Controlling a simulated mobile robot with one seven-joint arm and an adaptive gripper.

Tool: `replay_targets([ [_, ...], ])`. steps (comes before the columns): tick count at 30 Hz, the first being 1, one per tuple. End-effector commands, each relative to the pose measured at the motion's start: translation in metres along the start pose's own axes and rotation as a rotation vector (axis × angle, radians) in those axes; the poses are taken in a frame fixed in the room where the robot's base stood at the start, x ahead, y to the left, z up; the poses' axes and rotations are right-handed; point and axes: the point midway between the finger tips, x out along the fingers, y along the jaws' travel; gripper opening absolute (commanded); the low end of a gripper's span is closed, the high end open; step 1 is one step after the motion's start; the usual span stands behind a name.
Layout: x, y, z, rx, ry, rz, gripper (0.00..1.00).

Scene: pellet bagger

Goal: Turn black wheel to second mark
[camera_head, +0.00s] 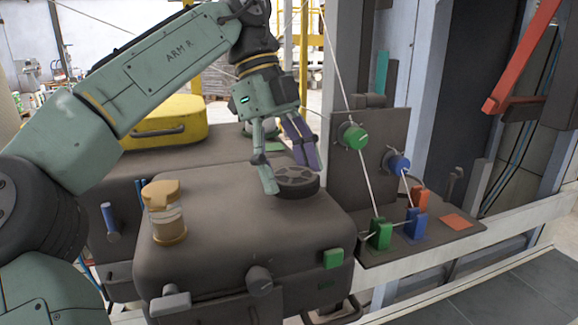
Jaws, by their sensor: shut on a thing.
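The black wheel (298,183) lies flat on top of the dark brown machine housing (235,215), toward its far right corner. It is a round disc with spokes in its top face. My gripper (290,172) points down over it, with one finger at its left edge and the other at its far right side. The fingers are shut on the wheel and cover part of its rim. I cannot make out any marks around the wheel.
An amber-capped jar (165,212) stands on the housing, left of the wheel. A bracket with a green knob (353,135) and a blue knob (397,163) rises to the right. A yellow case (165,121) sits behind. The housing's front top is clear.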

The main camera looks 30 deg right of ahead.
Motion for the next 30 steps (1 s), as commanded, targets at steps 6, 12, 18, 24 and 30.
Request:
replay_targets([
  [6,0.0004,-0.0001,0.0,0.0,0.0,0.0,0.66],
  [12,0.0004,-0.0001,0.0,-0.001,0.0,0.0,0.8],
  [18,0.0003,-0.0001,0.0001,-0.001,0.0,0.0,0.86],
  [24,0.0002,-0.0001,0.0001,-0.001,0.0,0.0,0.86],
  [30,0.0002,0.0,0.0001,-0.002,0.0,0.0,0.86],
])
